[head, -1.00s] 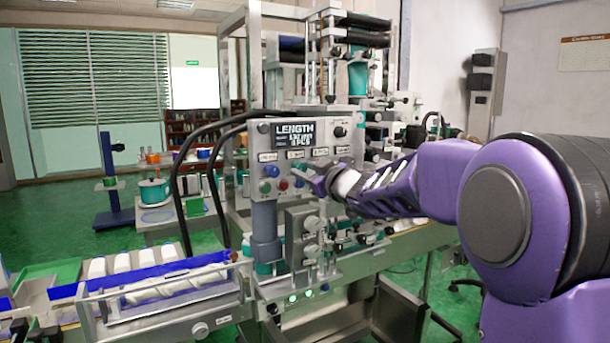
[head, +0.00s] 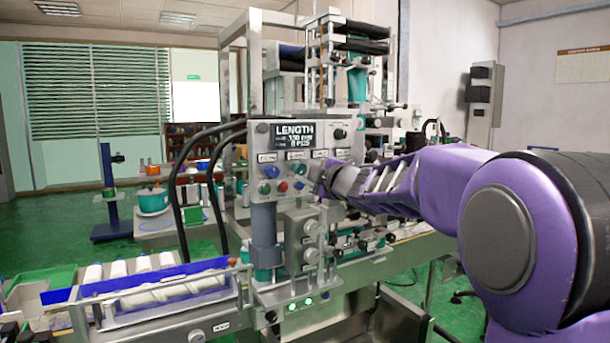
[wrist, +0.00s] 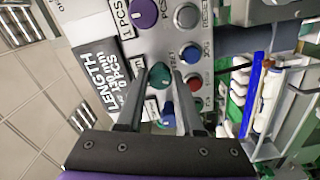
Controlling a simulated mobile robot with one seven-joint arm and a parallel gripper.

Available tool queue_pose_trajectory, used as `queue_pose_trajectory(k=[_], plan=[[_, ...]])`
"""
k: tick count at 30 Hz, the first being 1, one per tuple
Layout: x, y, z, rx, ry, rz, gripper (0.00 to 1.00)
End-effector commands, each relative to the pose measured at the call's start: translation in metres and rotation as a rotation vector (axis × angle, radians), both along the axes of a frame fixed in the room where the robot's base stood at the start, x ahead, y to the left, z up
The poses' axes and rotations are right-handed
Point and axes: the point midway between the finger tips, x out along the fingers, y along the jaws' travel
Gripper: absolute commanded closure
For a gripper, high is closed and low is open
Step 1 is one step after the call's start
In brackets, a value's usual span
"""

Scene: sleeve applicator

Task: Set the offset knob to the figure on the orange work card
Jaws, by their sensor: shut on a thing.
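The grey control panel (head: 350,130) carries a dark display (head: 293,135) headed LENGTH, which also shows in the wrist view (wrist: 103,82). Its lines seem to read 130 mm and several PCS. My gripper (wrist: 159,72) faces the panel, its fingers on either side of a teal knob (wrist: 159,76), shut on it. A purple knob (wrist: 145,13) is above it in the wrist view and a blue knob (wrist: 168,111) below, between the finger lengths. The label that names the offset knob is not readable. I cannot make out an orange work card.
Beside the knobs are a grey RESET button (wrist: 187,16), a blue button (wrist: 190,52) and a red button (wrist: 195,83). Black hoses (head: 184,190) arch left of the panel. A tray of white rolls (head: 170,285) stands at the front left.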

Motion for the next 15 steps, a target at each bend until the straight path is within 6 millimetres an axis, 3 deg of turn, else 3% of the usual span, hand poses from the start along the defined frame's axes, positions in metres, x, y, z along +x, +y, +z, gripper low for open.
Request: queue_pose_trajectory(k=[15], plan=[[0.0000, 0.0002, -0.0001, -0.094, -0.062, 0.000, 1.00]])
